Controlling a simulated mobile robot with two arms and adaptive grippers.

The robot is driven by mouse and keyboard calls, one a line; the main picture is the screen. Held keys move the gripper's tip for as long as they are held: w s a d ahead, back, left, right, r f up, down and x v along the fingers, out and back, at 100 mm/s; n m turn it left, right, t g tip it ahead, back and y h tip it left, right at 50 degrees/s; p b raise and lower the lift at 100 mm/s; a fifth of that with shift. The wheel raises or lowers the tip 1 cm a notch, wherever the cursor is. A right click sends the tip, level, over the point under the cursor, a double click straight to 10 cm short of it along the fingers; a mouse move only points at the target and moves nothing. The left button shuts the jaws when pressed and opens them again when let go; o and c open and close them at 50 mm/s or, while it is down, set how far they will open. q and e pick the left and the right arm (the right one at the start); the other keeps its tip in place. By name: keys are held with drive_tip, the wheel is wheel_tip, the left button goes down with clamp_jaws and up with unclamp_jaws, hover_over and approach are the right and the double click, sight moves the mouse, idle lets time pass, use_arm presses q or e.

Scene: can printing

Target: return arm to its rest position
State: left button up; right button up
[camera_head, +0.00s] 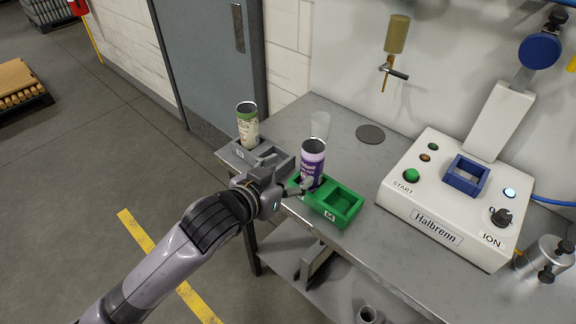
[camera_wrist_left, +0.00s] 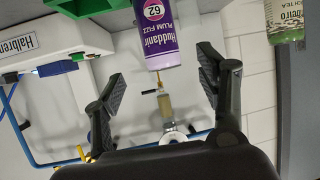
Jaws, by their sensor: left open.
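My left gripper (camera_head: 284,174) is open and empty, low at the front edge of the workbench. A purple can (camera_head: 312,165) stands upright in the left compartment of the green tray (camera_head: 345,221); the right compartment is empty. In the left wrist view the purple can (camera_wrist_left: 156,32) shows beyond the gap between the open fingers (camera_wrist_left: 160,82), not clasped. My right gripper is not in view.
A white machine (camera_head: 436,236) with a blue square holder (camera_head: 466,175) stands on the workbench (camera_head: 290,123) at the right. A clear cup (camera_head: 320,125) and a dark disc (camera_head: 370,134) are behind the trays. A tap (camera_head: 393,70) is on the wall. Open floor lies left.

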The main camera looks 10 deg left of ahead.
use_arm(q)
drive_tip(key=s+a+f+n+g+y, duration=0.1)
drive_tip(key=s+a+f+g+y, duration=0.15)
drive_tip(key=s+a+f, duration=0.5)
drive_tip(key=s+a+f+n+g+y, duration=0.1)
drive_tip(key=s+a+f+g, duration=0.3)
drive_tip(key=s, duration=0.6)
drive_tip(key=s+a+f+n+g+y, duration=0.15)
drive_tip(key=s+a+f, duration=0.25)
drive_tip(key=s+f, duration=0.4)
wheel_tip(320, 180, down, 25)
drive_tip(key=g, duration=0.2)
drive_tip(key=s+a+f+g+y, duration=0.1)
drive_tip(key=s+a+f, duration=0.2)
drive_tip(key=s+f, duration=1.4)
drive_tip(key=shift+s, duration=0.4)
drive_tip(key=shift+d+m, duration=0.1)
drive_tip(key=shift+m, duration=0.25)
